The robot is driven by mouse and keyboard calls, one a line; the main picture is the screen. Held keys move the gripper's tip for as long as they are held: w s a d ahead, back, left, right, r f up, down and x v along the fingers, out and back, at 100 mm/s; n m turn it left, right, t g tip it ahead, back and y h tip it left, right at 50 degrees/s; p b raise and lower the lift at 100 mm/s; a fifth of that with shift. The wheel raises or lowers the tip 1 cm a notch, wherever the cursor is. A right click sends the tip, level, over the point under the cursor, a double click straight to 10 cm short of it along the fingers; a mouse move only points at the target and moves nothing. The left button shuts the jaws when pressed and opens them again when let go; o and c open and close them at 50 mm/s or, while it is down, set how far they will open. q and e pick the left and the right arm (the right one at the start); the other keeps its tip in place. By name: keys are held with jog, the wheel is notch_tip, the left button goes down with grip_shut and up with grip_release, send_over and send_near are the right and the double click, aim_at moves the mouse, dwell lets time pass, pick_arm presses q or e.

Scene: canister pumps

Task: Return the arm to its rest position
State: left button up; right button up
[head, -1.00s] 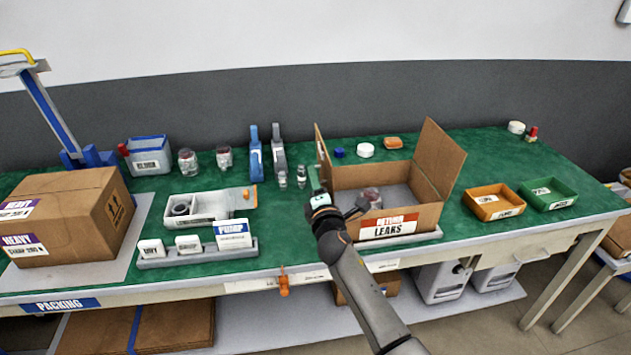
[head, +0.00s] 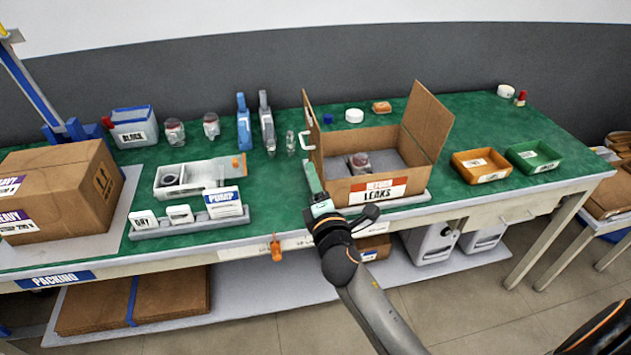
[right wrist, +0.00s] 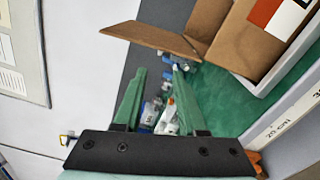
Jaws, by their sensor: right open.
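My right gripper (head: 311,180) is at the left front corner of the open cardboard box (head: 436,150) in the head view, its green fingers pointing toward the back of the table. In the right wrist view the two fingers (right wrist: 157,88) are spread apart with nothing held between them. Small bottles and tools show beyond the gap. The box, labelled LEAKS, holds a clear canister with a reddish top (head: 359,163). My left gripper is not in view.
A white tray (head: 230,168) and a rack of label cards (head: 190,224) lie to the left. A closed carton (head: 60,190) stands at far left. Orange (head: 481,177) and green (head: 533,169) bins sit right of the box. The floor in front (head: 480,300) is clear.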

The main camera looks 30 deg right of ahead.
jog(key=shift+s+a, duration=0.1)
jog(key=shift+s, duration=0.3)
jog(key=s+a+f+m+g+y+p, duration=0.1)
jog(key=s+a+f+m+g+y, duration=0.2)
jog(key=s+f+m, duration=0.5)
jog(key=s+a+f+m+g+y+p, duration=0.1)
jog(key=s+a+f+m+g+y, duration=0.2)
jog(key=s+f+m, duration=0.5)
jog(key=s+a+f+g, duration=0.1)
jog(key=s+f+g, duration=0.1)
jog(key=s+f, duration=0.5)
jog(key=shift+s+f+m+y, duration=0.2)
jog(key=shift+s+m+y, duration=0.15)
jog(key=shift+s, duration=1.05)
